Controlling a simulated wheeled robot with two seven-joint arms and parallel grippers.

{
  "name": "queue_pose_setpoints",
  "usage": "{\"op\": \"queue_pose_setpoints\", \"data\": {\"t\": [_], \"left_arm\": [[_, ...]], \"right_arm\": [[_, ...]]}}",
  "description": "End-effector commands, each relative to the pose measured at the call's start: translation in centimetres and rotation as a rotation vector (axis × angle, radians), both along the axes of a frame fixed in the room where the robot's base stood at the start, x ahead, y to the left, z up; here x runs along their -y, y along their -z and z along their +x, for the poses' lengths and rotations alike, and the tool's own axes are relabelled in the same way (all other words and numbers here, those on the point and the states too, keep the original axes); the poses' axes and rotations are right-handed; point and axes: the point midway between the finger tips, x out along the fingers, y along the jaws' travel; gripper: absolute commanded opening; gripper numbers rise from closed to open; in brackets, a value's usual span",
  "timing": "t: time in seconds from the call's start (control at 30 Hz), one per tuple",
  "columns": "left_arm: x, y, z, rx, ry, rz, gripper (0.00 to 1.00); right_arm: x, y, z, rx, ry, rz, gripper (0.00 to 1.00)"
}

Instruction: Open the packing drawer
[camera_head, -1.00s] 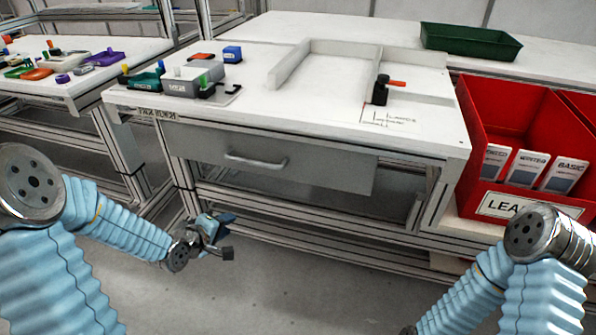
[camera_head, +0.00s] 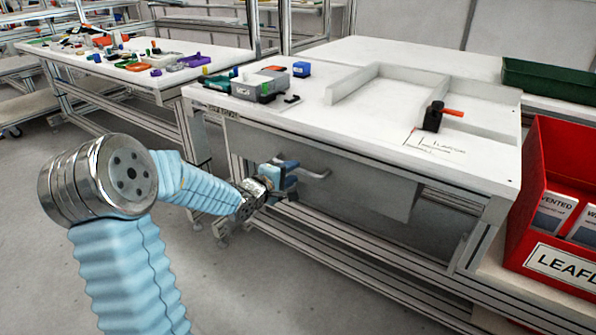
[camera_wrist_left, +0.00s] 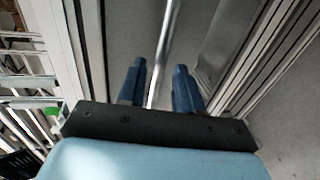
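The packing drawer (camera_head: 365,190) is a grey front under the white bench top, with a pale bar handle (camera_head: 318,174). It appears closed. My left gripper (camera_head: 287,178) is at the left end of the handle, covering part of it. In the left wrist view, its two blue fingers (camera_wrist_left: 160,85) are apart, and the handle bar (camera_wrist_left: 166,48) runs between them with gaps on the sides. Whether a finger touches the bar, I cannot tell. My right gripper is not in view.
The white bench top (camera_head: 370,128) is just above my left gripper. Frame rails (camera_head: 330,248) run below the drawer. A red bin (camera_head: 560,190) with boxes stands at the right. A side table (camera_head: 110,62) with small parts is at the back left. Open floor lies in front.

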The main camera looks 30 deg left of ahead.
Motion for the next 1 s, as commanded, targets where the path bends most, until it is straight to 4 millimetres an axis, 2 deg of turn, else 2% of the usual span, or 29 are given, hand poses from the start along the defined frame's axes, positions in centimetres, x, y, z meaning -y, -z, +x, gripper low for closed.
{"op": "queue_pose_setpoints", "data": {"t": [0.1, 0.2, 0.57, 0.8, 1.0], "left_arm": [[0.2, 0.4, 1.9, 0.000, 0.002, -0.001, 0.34], [0.3, 0.6, 2.9, 0.000, 0.002, 0.000, 0.34], [0.3, 0.7, 3.4, 0.000, 0.001, 0.000, 0.34], [0.3, 0.7, 3.4, 0.000, 0.001, 0.000, 0.00], [0.3, 0.7, 3.4, 0.000, 0.001, 0.000, 0.00]], "right_arm": [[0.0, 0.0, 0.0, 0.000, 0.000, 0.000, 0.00], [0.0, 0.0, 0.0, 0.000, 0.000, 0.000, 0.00], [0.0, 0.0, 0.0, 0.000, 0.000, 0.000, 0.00], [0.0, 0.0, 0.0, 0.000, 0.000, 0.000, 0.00], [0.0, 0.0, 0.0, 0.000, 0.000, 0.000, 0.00]]}}
